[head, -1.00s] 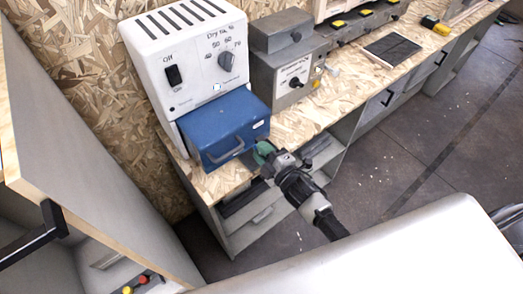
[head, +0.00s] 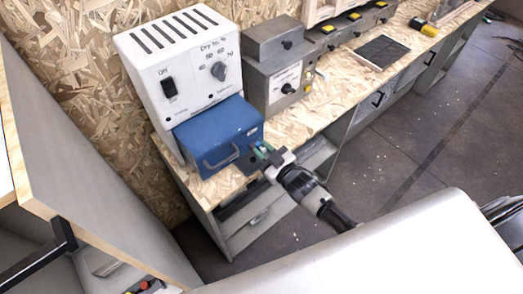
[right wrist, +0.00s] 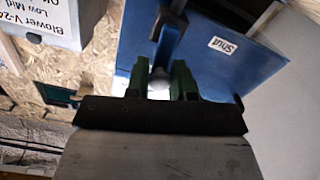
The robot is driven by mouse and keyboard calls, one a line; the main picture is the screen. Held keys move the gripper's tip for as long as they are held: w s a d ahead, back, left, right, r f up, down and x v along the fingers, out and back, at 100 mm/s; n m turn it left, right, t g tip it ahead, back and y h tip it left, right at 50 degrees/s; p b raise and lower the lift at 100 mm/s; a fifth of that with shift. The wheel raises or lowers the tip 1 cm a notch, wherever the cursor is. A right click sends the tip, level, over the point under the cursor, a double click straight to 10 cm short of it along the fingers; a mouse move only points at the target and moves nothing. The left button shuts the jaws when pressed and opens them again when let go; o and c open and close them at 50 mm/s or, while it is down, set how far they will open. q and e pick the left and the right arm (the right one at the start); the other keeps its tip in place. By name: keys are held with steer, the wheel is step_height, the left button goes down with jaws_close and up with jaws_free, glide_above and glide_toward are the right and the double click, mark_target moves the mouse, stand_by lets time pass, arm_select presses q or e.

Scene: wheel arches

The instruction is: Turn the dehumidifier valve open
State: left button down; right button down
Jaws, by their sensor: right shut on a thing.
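The dehumidifier (head: 190,75) is a white box with an off switch, a "Dry to, %" dial and top vents, standing on the bench at the wall. Its blue lower box (head: 218,135) has a grey handle on the front. In the right wrist view the blue box (right wrist: 210,75) carries a white "Shut" label (right wrist: 230,47). My right gripper (head: 262,152) is at the blue box's right side. My left gripper is out of view.
A grey blower unit (head: 285,85) with a knob stands right of the dehumidifier. A dark flat panel (head: 382,51) lies farther along the bench. A grey cabinet side (head: 90,170) stands at the left.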

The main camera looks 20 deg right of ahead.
steer(key=shift+d+m, duration=0.2)
steer(key=shift+m, duration=0.3)
steer(key=c, duration=1)
jaws_free()
steer(key=shift+o, duration=0.2)
steer(key=b+v, duration=0.2)
steer(key=v, duration=0.8)
steer(key=shift+s+d, duration=0.2)
steer(key=shift+s, duration=0.15)
